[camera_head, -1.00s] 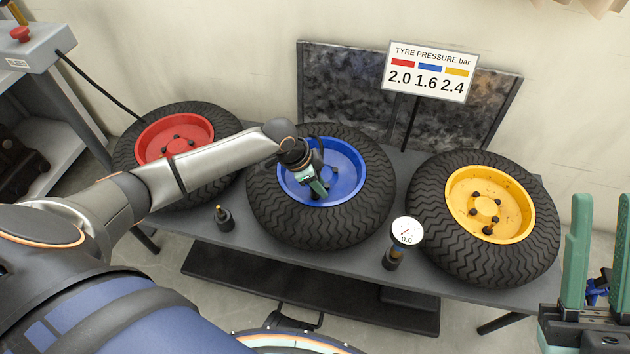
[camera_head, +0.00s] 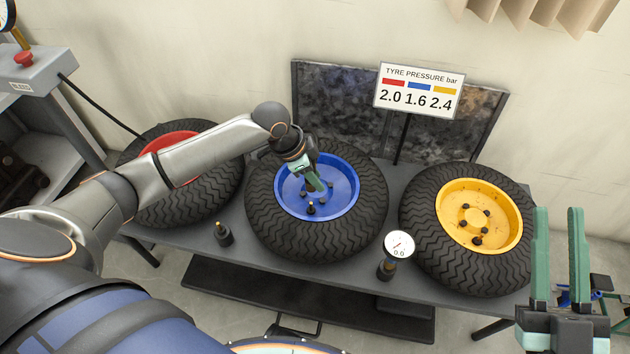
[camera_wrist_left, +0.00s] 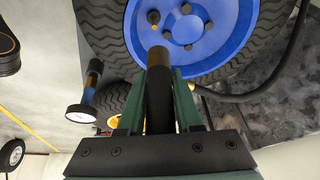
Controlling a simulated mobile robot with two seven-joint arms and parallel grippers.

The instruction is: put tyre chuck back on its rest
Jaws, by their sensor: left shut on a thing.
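My left gripper (camera_head: 314,180) is above the blue-rimmed wheel (camera_head: 373,205). In the left wrist view it is shut on the tyre chuck (camera_wrist_left: 158,95), a black cylinder with a brass-coloured end. The chuck's end points toward the blue rim (camera_wrist_left: 222,35) and sits apart from the valve (camera_wrist_left: 153,17). The valve (camera_head: 311,207) also shows in the head view at the rim's lower side. My right gripper (camera_head: 559,215) is open and empty.
A red-rimmed wheel (camera_head: 190,195) and a yellow-rimmed wheel (camera_head: 425,235) flank the blue one on the grey bench (camera_head: 345,275). A gauge (camera_head: 399,245) stands between blue and yellow. A pressure sign (camera_head: 419,90) rises behind. A black hose (camera_wrist_left: 292,55) curves beside the blue wheel.

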